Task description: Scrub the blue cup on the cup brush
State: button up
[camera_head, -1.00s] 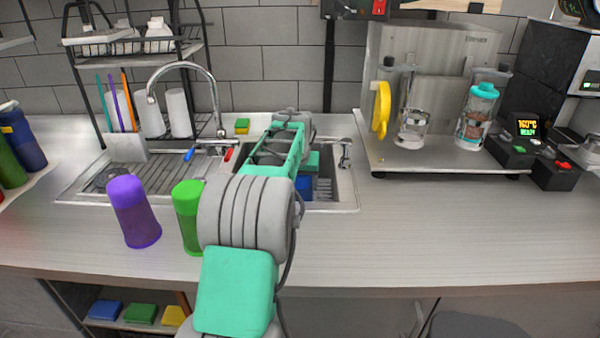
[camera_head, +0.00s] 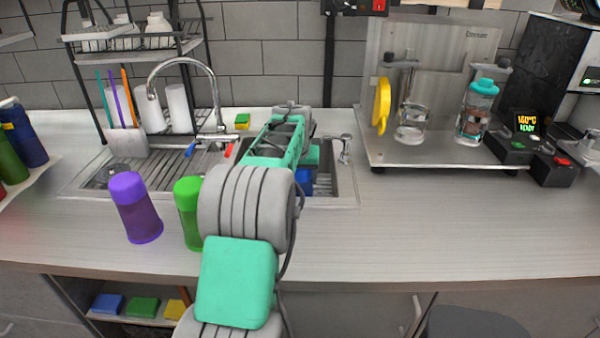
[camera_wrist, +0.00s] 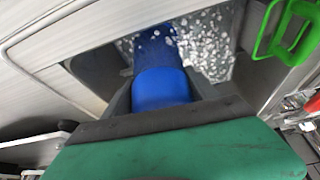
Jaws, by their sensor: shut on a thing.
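The blue cup (camera_wrist: 160,85) is between the fingers of my gripper (camera_wrist: 160,98) in the wrist view, and the gripper is shut on it. The far end of the cup is among white foam-like specks (camera_wrist: 205,45) inside the sink basin. In the head view a small part of the blue cup (camera_head: 304,182) shows in the right basin of the sink (camera_head: 345,188), beside my arm. My arm hides the gripper there. I cannot make out the cup brush, so I cannot tell whether the cup touches it.
A purple cup (camera_head: 136,208) and a green cup (camera_head: 187,213) stand on the counter left of my arm. A tap (camera_head: 215,95) and dish rack (camera_head: 140,52) are behind. A green-framed object (camera_wrist: 290,30) is near the basin.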

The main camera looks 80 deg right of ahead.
jog(key=shift+f, duration=0.7)
notch_tip(320, 180, up, 19)
jog(key=p, duration=1.3)
jog(key=shift+f, duration=0.15)
